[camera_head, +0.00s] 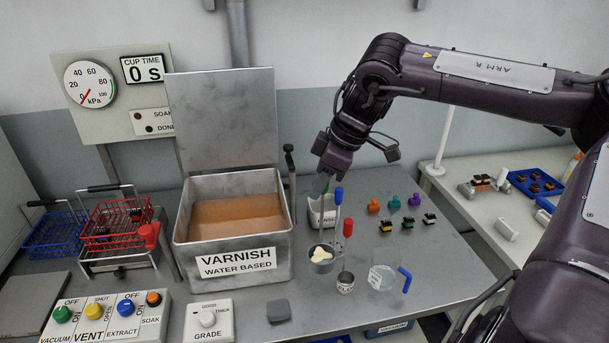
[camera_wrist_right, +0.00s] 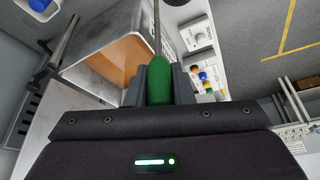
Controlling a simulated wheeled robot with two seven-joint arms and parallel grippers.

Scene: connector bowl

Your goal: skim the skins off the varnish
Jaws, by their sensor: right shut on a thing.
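The metal varnish tank (camera_head: 182,232) stands on the bench with its lid (camera_head: 222,115) raised behind it. The varnish (camera_head: 238,218) inside is orange-brown, and I make out no distinct skins on it. My right gripper (camera_head: 322,180) is right of the tank, above a white labelled container (camera_head: 330,217). It is shut on a green-handled tool, whose handle (camera_wrist_right: 159,80) and thin shaft show in the right wrist view. I cannot tell where the tool's far end is. My left gripper is out of view.
A red-handled tool (camera_head: 348,228) stands at a small cup (camera_head: 345,283). A clear jug (camera_head: 382,277) is right of them. Red basket (camera_head: 118,222) and control panel (camera_head: 108,312) are left.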

